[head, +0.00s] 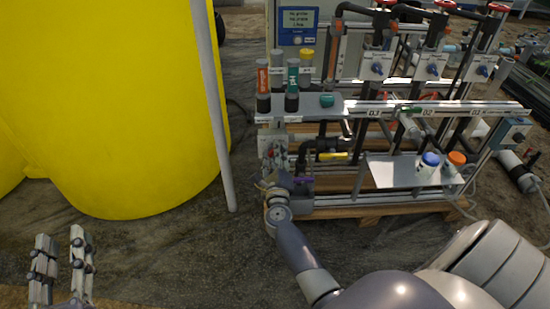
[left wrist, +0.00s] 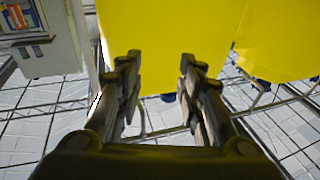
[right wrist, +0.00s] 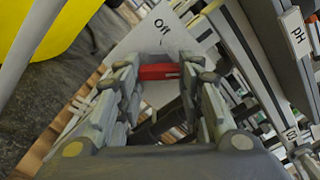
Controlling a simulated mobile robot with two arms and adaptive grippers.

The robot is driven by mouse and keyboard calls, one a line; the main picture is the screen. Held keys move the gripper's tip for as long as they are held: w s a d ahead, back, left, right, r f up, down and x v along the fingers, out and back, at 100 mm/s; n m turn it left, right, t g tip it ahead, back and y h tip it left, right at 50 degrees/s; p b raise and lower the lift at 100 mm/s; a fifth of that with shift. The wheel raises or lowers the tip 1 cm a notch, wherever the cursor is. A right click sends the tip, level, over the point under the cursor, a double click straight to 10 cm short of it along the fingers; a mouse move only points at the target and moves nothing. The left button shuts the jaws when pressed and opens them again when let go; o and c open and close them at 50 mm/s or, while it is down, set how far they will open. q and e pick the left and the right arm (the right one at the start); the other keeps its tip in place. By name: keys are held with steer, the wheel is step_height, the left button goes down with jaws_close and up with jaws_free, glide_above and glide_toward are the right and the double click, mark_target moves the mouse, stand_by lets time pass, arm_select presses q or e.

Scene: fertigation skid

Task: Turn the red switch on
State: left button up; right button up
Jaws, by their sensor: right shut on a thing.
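The red switch (right wrist: 158,71) shows in the right wrist view as a red bar in front of a pale plate (right wrist: 150,40) marked "Off". My right gripper (right wrist: 160,75) is shut on it, with a finger on each side of the bar. In the head view my right gripper (head: 270,180) is at the left end of the skid, low down; the switch itself cannot be made out there. My left gripper (head: 62,265) is open and empty at the lower left, and its spread fingers show in the left wrist view (left wrist: 160,85).
A large yellow tank (head: 120,110) and a grey pole (head: 212,100) stand left of the skid. A shelf (head: 330,103) with capped bottles is above my right gripper. A lower shelf (head: 395,172) holds blue- and orange-capped bottles.

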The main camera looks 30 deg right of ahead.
arm_select(q)
steer(key=shift+s+d+r+t, duration=0.15)
steer(key=shift+r+t, duration=0.3)
steer(key=shift+r, duration=0.3)
steer(key=shift+s+r+t, duration=0.15)
steer(key=shift+r+t, duration=0.3)
steer(key=shift+r, duration=0.25)
arm_select(e)
steer(key=shift+f+m, duration=0.2)
steer(key=shift+m, duration=0.7)
steer(key=o, duration=1.1)
steer(key=shift+c, duration=0.2)
steer(key=shift+r, duration=0.1)
steer(key=v, duration=1.2)
